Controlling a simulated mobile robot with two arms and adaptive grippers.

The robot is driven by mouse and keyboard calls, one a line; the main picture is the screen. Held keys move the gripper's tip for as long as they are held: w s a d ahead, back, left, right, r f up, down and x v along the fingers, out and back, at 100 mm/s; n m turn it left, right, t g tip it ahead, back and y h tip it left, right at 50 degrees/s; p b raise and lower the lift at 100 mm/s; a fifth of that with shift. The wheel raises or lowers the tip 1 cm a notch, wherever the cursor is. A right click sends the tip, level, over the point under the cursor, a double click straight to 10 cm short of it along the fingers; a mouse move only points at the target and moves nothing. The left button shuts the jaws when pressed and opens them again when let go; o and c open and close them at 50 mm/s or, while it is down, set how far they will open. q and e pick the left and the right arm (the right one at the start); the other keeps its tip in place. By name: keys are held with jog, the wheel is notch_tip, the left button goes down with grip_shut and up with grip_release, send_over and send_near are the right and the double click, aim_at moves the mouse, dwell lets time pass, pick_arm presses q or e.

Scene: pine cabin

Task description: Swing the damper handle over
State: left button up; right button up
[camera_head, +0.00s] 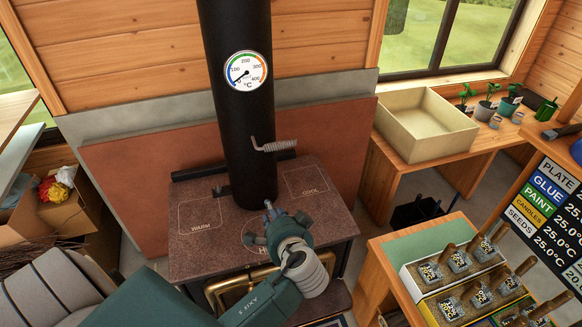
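The damper handle (275,146) is a grey coiled grip on a short bent rod. It sticks out to the right from the black stove pipe (237,130), roughly level, below the round dial. My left gripper (268,212) is over the stove top, in front of the pipe's foot and lower in the picture than the handle. It appears clear of the handle. It is seen from behind, so its opening is hard to judge, and nothing held shows. My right gripper is not in view.
The stove top (187,240) bears WARM and COOL markings. A temperature dial (245,71) is on the pipe. An empty wooden tray (426,123) and small potted plants stand on the right bench. A crate of labelled tools (480,270) is at lower right. An armchair (60,285) is at lower left.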

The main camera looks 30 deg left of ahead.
aim_at(281, 145)
pick_arm(q)
jog(key=w+r+m+t+y, duration=0.3)
jog(key=w+r+y, duration=0.1)
jog(key=w+r, duration=0.6)
jog(key=x, duration=0.4)
jog(key=shift+s+a+r+b, duration=0.2)
jog(key=shift+s+a+b, duration=0.1)
jog(key=shift+a+b, duration=0.1)
jog(key=shift+w+a, duration=0.25)
jog(key=shift+a+r+b, duration=0.2)
jog(key=shift+r+b, duration=0.1)
jog(key=shift+r, duration=0.25)
jog(key=shift+w+a, duration=0.15)
jog(key=shift+w, duration=0.05)
jog(key=shift+c, duration=0.3)
jog(key=shift+o, duration=0.2)
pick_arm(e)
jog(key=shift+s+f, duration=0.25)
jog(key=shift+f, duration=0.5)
pick_arm(q)
jog(key=shift+o, duration=0.9)
jog(key=shift+w+a, duration=0.2)
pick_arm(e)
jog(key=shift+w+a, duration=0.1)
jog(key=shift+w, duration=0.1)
